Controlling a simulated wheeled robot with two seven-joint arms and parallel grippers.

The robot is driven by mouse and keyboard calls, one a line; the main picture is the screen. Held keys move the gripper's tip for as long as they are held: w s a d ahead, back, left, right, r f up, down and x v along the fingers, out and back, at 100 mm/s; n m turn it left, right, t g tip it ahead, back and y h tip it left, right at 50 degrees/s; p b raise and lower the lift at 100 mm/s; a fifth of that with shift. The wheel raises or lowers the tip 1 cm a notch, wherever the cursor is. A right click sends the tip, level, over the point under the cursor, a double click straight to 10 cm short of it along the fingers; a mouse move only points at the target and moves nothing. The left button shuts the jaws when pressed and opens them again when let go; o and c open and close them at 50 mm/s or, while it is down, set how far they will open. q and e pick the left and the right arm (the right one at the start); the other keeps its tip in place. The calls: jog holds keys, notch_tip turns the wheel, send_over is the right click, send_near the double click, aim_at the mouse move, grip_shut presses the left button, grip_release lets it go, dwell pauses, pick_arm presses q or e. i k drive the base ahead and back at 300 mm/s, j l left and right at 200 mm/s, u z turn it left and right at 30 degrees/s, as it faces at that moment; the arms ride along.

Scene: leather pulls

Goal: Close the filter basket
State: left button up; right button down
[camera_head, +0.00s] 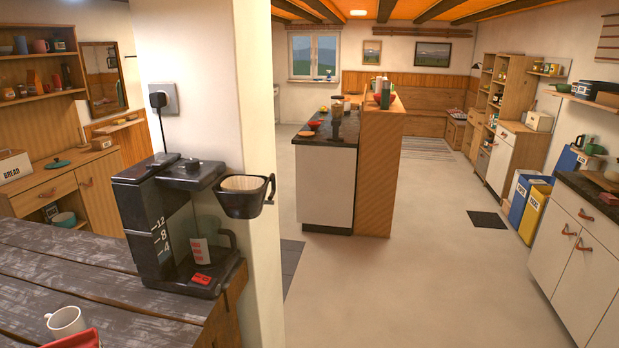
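A black coffee maker (153,225) stands on the dark wooden counter at the left, against a white wall pillar. Its filter basket (245,195) is swung out to the right of the machine's top and holds a pale paper filter (243,183). The basket has a black loop handle (270,188) at its right side. A glass carafe (201,251) with a dark handle sits on the machine's base below. Neither of my grippers is in view.
A white mug (66,322) and a red object (76,340) are at the counter's near left. The dark wooden counter (60,268) is otherwise mostly bare. A plug (159,100) is in the wall socket above the machine. Open floor (420,270) lies to the right, with an island (328,185) beyond.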

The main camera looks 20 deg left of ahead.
aim_at(242, 206)
jog(key=i+l, duration=0.15)
jog(key=i, duration=0.45)
jog(key=i+l, duration=0.15)
jog(key=i, duration=0.4)
jog(key=i+l, duration=0.15)
jog(key=i, duration=0.45)
jog(key=i+u, duration=0.3)
jog(key=u, duration=0.15)
jog(key=i+l+u, duration=0.1)
jog(key=i+u, duration=0.15)
jog(key=u, duration=0.2)
jog(key=i+l+u, duration=0.2)
jog(key=u, duration=0.25)
jog(key=i+l+u, duration=0.3)
jog(key=u, duration=0.15)
jog(key=i+l+u, duration=0.1)
jog(key=u, duration=0.4)
jog(key=i+l+u, duration=0.15)
jog(key=u, duration=0.3)
jog(key=i+l+u, duration=0.1)
jog(key=u, duration=0.4)
jog(key=l+u, duration=0.25)
jog(key=u, duration=0.2)
